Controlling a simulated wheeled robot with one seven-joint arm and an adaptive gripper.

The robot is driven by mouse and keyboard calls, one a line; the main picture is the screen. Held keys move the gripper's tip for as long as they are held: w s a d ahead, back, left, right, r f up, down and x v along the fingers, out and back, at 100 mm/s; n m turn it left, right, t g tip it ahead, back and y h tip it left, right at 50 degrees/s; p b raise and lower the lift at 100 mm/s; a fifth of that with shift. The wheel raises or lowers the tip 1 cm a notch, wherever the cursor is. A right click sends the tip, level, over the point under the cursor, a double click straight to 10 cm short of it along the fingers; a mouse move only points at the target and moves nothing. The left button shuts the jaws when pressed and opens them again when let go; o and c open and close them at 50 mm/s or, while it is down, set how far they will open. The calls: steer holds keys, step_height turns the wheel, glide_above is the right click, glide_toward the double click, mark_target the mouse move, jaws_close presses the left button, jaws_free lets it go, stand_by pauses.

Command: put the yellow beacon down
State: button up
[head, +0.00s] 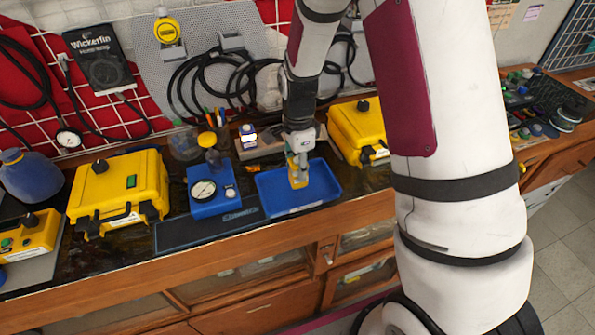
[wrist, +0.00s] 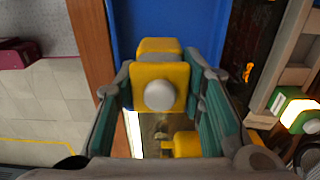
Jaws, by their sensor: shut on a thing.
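The yellow beacon (wrist: 172,72) is between the two fingers of my gripper (wrist: 153,88), with a pale round knob facing the wrist camera. My gripper (head: 297,160) is shut on it. In the head view the beacon (head: 299,180) hangs at the fingertips, over the blue tray (head: 328,182). The blue tray also shows behind the beacon in the wrist view (wrist: 205,25). I cannot tell whether the beacon's underside touches the tray floor.
A blue gauge box (head: 213,192) stands just left of the tray. Yellow cases stand farther left (head: 120,188) and behind right (head: 352,130). A small lit device (head: 248,137) is behind the tray. The bench's wooden front edge (head: 230,248) lies before it.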

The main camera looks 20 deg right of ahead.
steer(key=shift+w+d+f, duration=0.1)
steer(key=shift+w+f, duration=0.1)
steer(key=shift+w, duration=0.4)
steer(key=shift+f+p, duration=0.4)
steer(key=shift+f, duration=1.2)
steer(key=shift+f, duration=0.15)
steer(key=o, duration=1.2)
